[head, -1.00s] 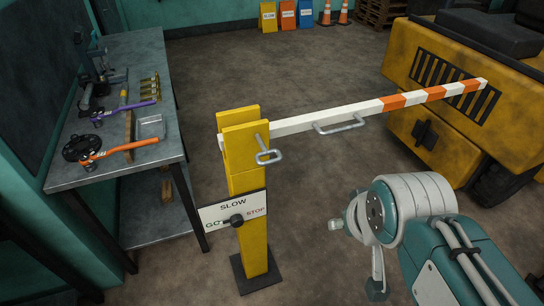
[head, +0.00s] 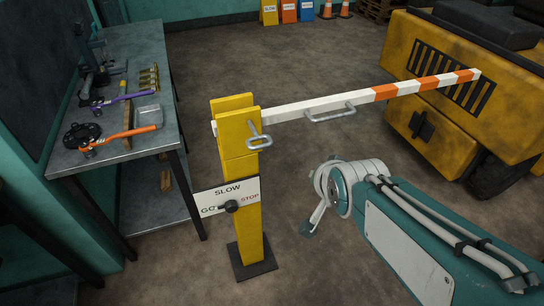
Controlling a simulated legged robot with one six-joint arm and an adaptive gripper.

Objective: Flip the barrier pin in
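The barrier pin (head: 260,142) is a grey metal piece with a looped handle, at the upper front of the yellow post (head: 247,190). Its loop sticks out toward me and to the right. The barrier arm (head: 290,115), white with orange bands at its far end, extends right from the post's top, slightly rising in the picture. A grey handle (head: 331,113) is fixed along the arm. My gripper (head: 311,222) is right of the post and below the barrier arm, apart from the pin. My wrist hides most of it, so its opening cannot be judged.
A dial plate (head: 228,196) marked GO, SLOW and STOP is on the post. A metal workbench (head: 145,55) with tools stands left. A yellow forklift body (head: 400,70) stands right. Open floor lies between the post and my arm.

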